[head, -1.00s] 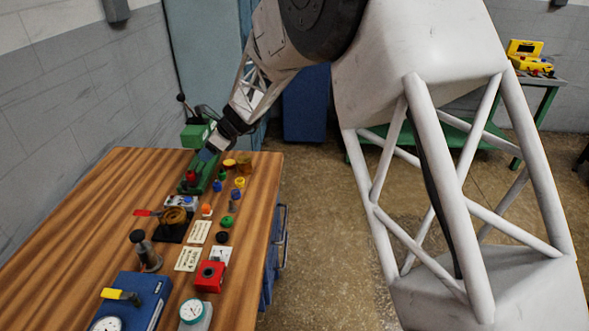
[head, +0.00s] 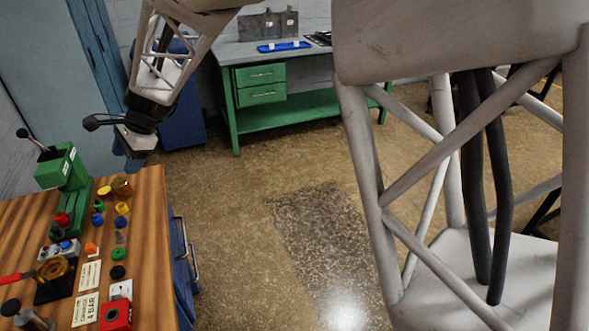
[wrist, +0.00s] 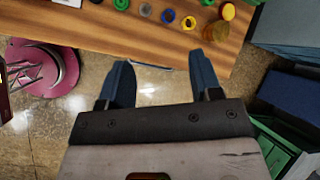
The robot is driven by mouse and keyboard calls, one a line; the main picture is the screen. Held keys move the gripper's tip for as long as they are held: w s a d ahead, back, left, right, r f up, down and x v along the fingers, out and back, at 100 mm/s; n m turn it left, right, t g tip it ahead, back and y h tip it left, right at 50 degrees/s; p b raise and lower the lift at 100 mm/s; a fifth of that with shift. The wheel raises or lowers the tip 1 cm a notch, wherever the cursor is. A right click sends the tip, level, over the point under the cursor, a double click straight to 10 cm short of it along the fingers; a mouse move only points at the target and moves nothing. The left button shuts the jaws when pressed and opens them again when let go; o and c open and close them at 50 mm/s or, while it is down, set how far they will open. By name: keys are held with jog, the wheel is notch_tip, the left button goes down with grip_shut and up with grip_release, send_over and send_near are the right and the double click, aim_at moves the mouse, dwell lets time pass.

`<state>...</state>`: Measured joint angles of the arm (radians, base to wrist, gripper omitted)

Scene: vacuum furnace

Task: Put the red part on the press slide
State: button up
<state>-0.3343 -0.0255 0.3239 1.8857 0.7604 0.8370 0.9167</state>
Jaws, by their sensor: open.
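The green press (head: 63,167) stands at the back left of the wooden table in the head view. The red part (head: 61,219) sits at the near end of the press's green base, on what looks like the slide; the exact contact is too small to tell. My gripper (head: 134,163) is apart from it, to the right of the press and above the table's far right corner. In the wrist view my gripper (wrist: 163,85) is open, with nothing between its two blue fingers, over the floor beside the table edge. The red part is not seen in the wrist view.
Small blue, yellow, green and black parts and an amber jar (head: 121,187) stand right of the press. A red box (head: 116,314) and label cards lie nearer. A green workbench (head: 270,85) stands behind. Open floor (head: 230,220) lies right of the table.

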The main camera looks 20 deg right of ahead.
jog(key=s+d+r+n+h, duration=0.1)
jog(key=s+d+r+n, duration=0.3)
jog(key=s+d, duration=0.5)
jog(key=s+d+n+t+h, duration=0.1)
jog(key=s+d+n+h, duration=0.5)
jog(key=s+d, duration=1.7)
jog(key=s+n, duration=0.2)
jog(key=s, duration=0.1)
jog(key=shift+s+d+f+t, duration=0.2)
jog(key=shift+d+f+t, duration=0.1)
jog(key=shift+t, duration=0.1)
